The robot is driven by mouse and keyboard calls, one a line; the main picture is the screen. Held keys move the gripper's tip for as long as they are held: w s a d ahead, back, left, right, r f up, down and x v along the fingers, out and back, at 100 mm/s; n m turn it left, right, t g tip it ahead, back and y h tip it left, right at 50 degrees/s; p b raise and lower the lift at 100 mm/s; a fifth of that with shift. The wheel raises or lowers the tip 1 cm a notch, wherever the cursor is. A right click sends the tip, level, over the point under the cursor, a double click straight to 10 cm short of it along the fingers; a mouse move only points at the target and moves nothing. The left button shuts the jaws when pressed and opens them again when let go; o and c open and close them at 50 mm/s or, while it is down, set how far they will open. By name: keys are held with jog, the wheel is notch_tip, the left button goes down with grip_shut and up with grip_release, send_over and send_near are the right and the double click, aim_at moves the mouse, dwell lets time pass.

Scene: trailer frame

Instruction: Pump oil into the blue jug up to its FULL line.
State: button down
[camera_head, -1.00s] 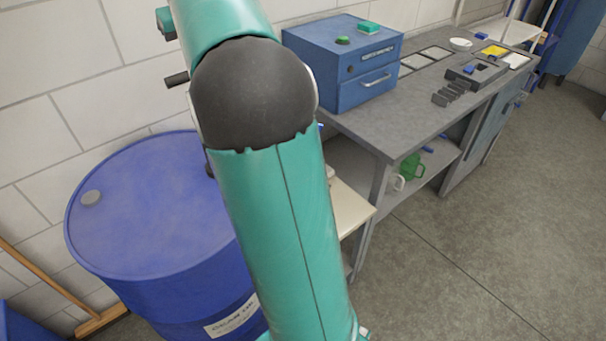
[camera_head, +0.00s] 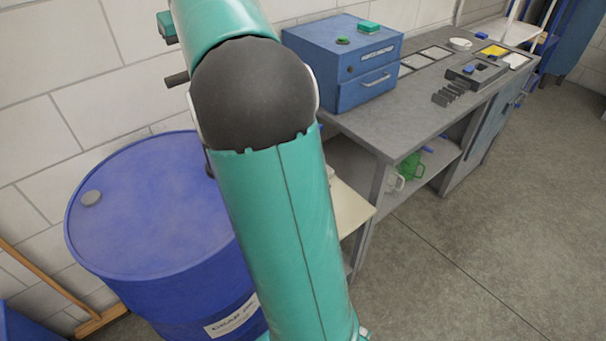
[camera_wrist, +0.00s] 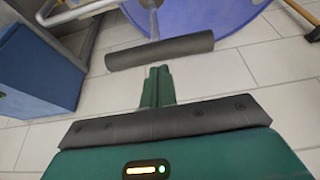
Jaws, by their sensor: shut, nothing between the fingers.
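A dark grey bar (camera_wrist: 160,51), which looks like the pump's handle, lies across the wrist view on a thin metal rod. One end of the bar shows left of my arm in the head view (camera_head: 177,79). My gripper (camera_wrist: 158,72) is shut and empty, its green fingertips just short of the bar in the picture; contact cannot be told. The rest of the pump is hidden behind my arm. I cannot make out the blue jug.
A grey workbench (camera_head: 375,125) carries a blue cabinet (camera_head: 345,65) and small trays. A green jug (camera_head: 411,165) and a white jug (camera_head: 397,181) stand on its lower shelf. A cream surface (camera_head: 350,208) juts out beside the drum. The floor at right is clear.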

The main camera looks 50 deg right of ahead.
jog(key=shift+f, duration=2.4)
jog(key=shift+r, duration=2.75)
jog(key=shift+r, duration=2.55)
